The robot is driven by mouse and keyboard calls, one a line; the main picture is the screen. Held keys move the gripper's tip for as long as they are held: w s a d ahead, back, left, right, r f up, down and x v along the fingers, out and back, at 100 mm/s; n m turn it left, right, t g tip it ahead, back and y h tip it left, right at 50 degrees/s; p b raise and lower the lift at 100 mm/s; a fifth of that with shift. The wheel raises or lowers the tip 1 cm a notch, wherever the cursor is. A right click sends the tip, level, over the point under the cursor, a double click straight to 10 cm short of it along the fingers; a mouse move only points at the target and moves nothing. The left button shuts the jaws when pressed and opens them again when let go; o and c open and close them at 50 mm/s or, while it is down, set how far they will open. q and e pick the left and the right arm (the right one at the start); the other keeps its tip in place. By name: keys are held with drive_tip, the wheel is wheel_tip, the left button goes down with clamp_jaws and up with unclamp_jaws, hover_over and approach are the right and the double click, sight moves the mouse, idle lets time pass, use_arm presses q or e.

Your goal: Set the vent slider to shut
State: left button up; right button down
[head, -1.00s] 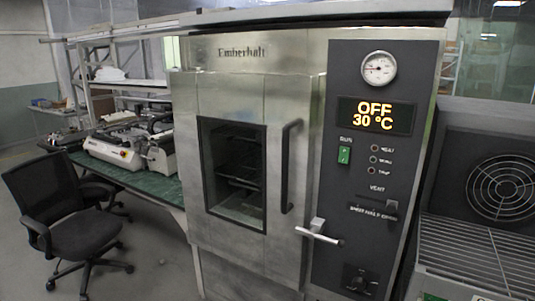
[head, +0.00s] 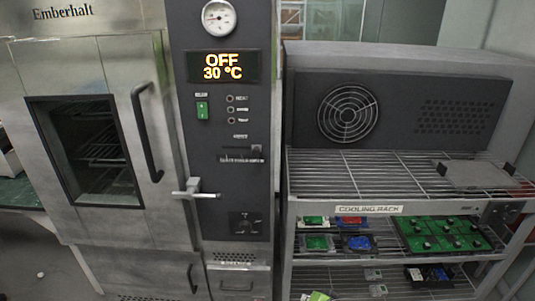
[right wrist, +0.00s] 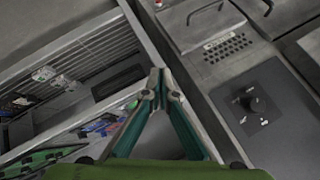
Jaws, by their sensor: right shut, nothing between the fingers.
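The vent slider (head: 256,148) is a small dark knob in a short horizontal slot on the oven's dark control panel (head: 215,130). It appears to sit at the right end of the slot, above a small row of lettering that is hard to read now. My right gripper (right wrist: 160,84) shows in the right wrist view, its green-and-grey fingers shut with nothing between them. It is apart from the slider, over the gap between the cooling rack and the oven. The slider cannot be made out in the wrist view. My left gripper is not in view.
A door latch (head: 195,190) juts out left of and below the slider. A black rotary knob (head: 245,222) sits lower on the panel; it also shows in the wrist view (right wrist: 257,103). The cooling rack (head: 340,209) with circuit boards stands to the right. The display reads OFF, 30 °C.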

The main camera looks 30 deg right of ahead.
drive_tip(key=w+d+r+m+t, duration=0.2)
drive_tip(key=w+r, duration=0.3)
drive_tip(key=r, duration=0.5)
drive_tip(key=w+d+r+m+t, duration=0.15)
drive_tip(key=w+r, duration=0.25)
drive_tip(key=r, duration=0.5)
wheel_tip(320, 180, up, 28)
drive_tip(key=w+a+r+m+t+y, duration=0.1)
drive_tip(key=w+a+m+t+y, duration=0.15)
drive_tip(key=t, duration=0.25)
drive_tip(key=p, duration=0.4)
approach(269, 155)
wheel_tip(269, 155, up, 4)
drive_tip(key=w, duration=0.2)
drive_tip(key=shift+n, duration=0.4)
drive_tip(key=w+a, duration=0.1)
drive_tip(key=w+a+p, duration=0.1)
drive_tip(key=a+f, duration=0.1)
drive_tip(key=a, duration=0.1)
drive_tip(key=shift+w+f, duration=0.1)
drive_tip(key=shift+w, duration=0.3)
